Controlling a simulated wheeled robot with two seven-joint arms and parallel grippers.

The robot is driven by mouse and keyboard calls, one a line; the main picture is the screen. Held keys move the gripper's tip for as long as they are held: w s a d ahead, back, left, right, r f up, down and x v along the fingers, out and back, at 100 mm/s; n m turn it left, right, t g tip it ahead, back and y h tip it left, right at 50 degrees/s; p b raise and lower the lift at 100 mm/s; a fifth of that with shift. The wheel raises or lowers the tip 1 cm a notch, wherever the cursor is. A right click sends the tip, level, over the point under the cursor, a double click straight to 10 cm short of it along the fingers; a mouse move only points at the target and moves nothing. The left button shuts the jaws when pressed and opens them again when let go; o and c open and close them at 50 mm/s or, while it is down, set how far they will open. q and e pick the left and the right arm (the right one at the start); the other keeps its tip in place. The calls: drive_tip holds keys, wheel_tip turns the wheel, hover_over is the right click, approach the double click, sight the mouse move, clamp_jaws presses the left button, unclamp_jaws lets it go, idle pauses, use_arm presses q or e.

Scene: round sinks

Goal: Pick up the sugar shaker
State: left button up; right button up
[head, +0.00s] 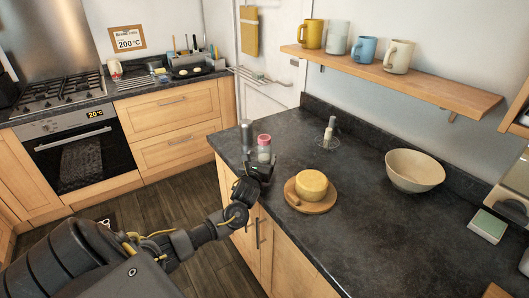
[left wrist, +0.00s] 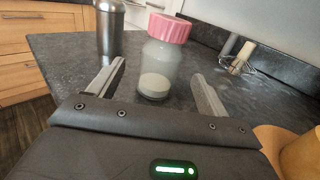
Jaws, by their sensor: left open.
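The sugar shaker looks like the clear jar (left wrist: 157,68) with a pink lid and pale contents, upright on the dark counter; it also shows in the head view (head: 264,150). My left gripper (left wrist: 158,82) is open, with one finger to each side of the jar's near side and gaps between. In the head view my left gripper (head: 262,168) is at the counter's left end, just in front of the jar and partly covering its base. My right gripper is not in view.
A metal shaker (head: 246,135) stands close left of the jar. A beige bowl (head: 414,171) is farther right. The counter's middle is clear.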

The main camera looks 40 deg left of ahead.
use_arm(q)
drive_tip(key=x, duration=0.2)
drive_tip(key=shift+w+a, duration=0.1)
drive_tip(key=shift+w, duration=0.2)
drive_tip(key=c, duration=1.1)
